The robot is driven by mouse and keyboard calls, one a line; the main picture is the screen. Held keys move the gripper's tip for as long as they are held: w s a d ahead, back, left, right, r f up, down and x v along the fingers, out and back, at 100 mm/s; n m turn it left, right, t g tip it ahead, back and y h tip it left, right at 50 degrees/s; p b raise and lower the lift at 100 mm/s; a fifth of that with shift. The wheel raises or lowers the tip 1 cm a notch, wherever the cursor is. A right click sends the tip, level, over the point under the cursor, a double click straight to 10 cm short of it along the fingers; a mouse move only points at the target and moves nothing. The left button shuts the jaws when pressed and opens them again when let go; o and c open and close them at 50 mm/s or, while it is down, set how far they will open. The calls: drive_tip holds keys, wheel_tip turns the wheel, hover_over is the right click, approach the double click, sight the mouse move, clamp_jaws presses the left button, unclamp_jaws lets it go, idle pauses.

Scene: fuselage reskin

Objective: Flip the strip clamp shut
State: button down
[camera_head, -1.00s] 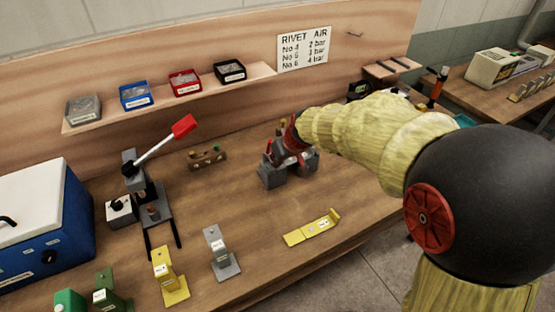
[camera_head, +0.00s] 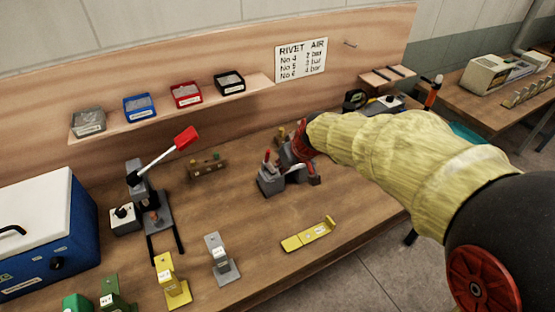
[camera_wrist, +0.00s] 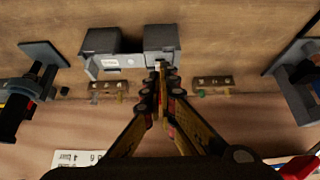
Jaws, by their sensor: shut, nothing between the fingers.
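The clamp fixture (camera_head: 271,184) stands on the bench as grey blocks with a light strip between them. A small red-tipped part (camera_head: 267,156) stands upright at its left. In the wrist view the two dark blocks and pale strip (camera_wrist: 122,61) lie just beyond my fingertips. My gripper (camera_wrist: 161,72) is shut and empty, with its tips at the fixture's near edge beside the right block. Contact cannot be told. In the head view my gripper (camera_head: 296,160) is over the fixture and hides part of it. The clamp lever's exact position is unclear.
A lever press with a red handle (camera_head: 186,138) stands to the left. Small wooden racks (camera_wrist: 213,82) flank the fixture in the wrist view. A yellow bracket (camera_head: 309,236) lies in front, with bare bench around it. A shelf of bins (camera_head: 185,95) hangs behind.

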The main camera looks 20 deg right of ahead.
drive_tip(key=shift+s+d+r, duration=0.1)
drive_tip(key=shift+s+r, duration=0.15)
drive_tip(key=shift+s, duration=0.4)
drive_tip(key=shift+s+d+r, duration=0.15)
drive_tip(key=shift+s+r, duration=0.05)
drive_tip(key=shift+s, duration=0.4)
drive_tip(key=shift+s+d+r, duration=0.1)
drive_tip(key=shift+s+r, duration=0.15)
drive_tip(key=shift+s, duration=0.4)
drive_tip(key=s+a+f+m+g, duration=0.1)
drive_tip(key=s+m+g, duration=0.2)
drive_tip(key=s, duration=0.7)
drive_tip(key=s+a+r+n+t+h, duration=0.1)
drive_tip(key=s+r+t, duration=0.1)
drive_tip(key=s+r, duration=0.6)
drive_tip(key=s, duration=0.4)
drive_tip(key=shift+s+a+r+p, duration=0.15)
drive_tip(key=shift+a+p, duration=0.2)
drive_tip(key=shift+a, duration=0.05)
